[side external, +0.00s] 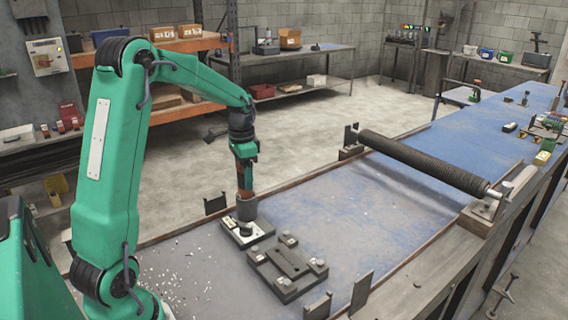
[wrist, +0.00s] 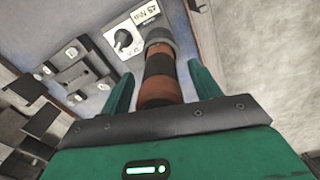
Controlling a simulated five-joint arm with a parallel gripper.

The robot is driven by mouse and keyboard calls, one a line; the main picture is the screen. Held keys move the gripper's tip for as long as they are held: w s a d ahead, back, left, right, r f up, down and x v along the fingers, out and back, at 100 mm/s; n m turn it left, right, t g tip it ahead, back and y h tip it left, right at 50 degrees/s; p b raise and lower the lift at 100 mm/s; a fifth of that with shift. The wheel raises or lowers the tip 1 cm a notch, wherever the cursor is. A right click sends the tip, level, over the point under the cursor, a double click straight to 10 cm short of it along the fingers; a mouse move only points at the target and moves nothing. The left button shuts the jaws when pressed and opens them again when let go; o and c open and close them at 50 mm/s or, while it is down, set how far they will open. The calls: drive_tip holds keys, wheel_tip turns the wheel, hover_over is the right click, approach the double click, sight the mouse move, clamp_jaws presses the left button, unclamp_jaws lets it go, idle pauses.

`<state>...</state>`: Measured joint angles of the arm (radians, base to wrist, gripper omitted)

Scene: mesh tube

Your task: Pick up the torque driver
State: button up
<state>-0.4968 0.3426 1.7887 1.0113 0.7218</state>
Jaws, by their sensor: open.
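The torque driver (side external: 245,211) stands upright on a small block with a pale labelled top plate (side external: 232,234) on the blue bench. It has a grey lower head and an orange-brown handle with dark bands. My gripper (side external: 245,160) is directly above it, pointing down at the handle's top. In the wrist view the driver (wrist: 158,65) lies between the two green fingers of my gripper (wrist: 161,74), which are open on either side of it. A dark knob (wrist: 123,40) shows on the plate beside the driver. The driver's far side is hidden.
A dark fixture block (side external: 287,265) with metal clamps sits just right of the stand. A long black roller (side external: 420,160) crosses the bench further right. Upright brackets (side external: 361,292) line the near edge. Pale chips (side external: 190,275) litter the left. The blue bench middle is clear.

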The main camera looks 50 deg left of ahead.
idle(0.5)
drive_tip(key=c, duration=1.2)
drive_tip(key=shift+o, duration=0.2)
drive_tip(key=shift+r, duration=5)
